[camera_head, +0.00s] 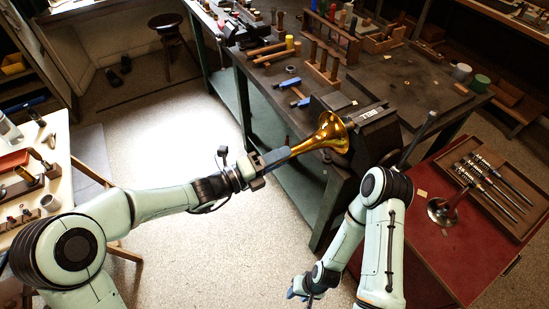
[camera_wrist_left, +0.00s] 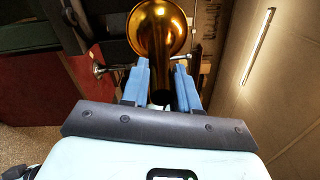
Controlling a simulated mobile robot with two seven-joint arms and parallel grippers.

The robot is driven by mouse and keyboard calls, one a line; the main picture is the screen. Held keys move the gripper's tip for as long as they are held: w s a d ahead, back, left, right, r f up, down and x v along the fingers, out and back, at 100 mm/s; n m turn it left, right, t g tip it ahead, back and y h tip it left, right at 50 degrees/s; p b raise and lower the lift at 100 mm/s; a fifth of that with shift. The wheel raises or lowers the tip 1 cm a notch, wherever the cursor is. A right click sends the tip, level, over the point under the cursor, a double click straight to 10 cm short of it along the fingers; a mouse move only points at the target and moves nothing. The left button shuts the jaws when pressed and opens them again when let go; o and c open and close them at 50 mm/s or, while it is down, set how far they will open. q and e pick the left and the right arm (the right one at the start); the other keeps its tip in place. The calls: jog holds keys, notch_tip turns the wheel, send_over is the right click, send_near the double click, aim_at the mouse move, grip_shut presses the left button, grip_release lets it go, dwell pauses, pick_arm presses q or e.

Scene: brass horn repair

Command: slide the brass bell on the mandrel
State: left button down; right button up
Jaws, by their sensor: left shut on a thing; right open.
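The brass bell (camera_head: 322,139) is gold and flared, at the near edge of the dark bench. My left gripper (camera_head: 283,156) is shut on its narrow end and holds it roughly level, flare toward the dark block marked BELL (camera_head: 368,118). In the left wrist view the two blue fingers (camera_wrist_left: 162,85) are on either side of the bell's narrow part, and the flare (camera_wrist_left: 157,25) points away from me. My right gripper (camera_head: 302,288) is low at the bottom, open and apart from the bell.
The bench (camera_head: 400,85) carries wooden racks, mallets and small tools. A red-topped table (camera_head: 425,245) at right holds a wooden tray (camera_head: 518,232) of valves and another flared brass piece (camera_head: 441,212). A white table (camera_head: 60,135) stands left. The floor between is clear.

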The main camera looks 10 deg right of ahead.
pick_arm(q)
jog(key=shift+x, duration=1.2)
jog(key=c, duration=0.8)
grip_release()
pick_arm(e)
jog(key=shift+w+r, duration=0.1)
pick_arm(q)
jog(key=shift+a+f, duration=0.1)
jog(key=shift+a, duration=0.35)
jog(key=b+v, duration=0.1)
jog(key=v, duration=1.1)
jog(key=shift+s+a, duration=0.2)
pick_arm(e)
jog(key=shift+s+f, duration=0.8)
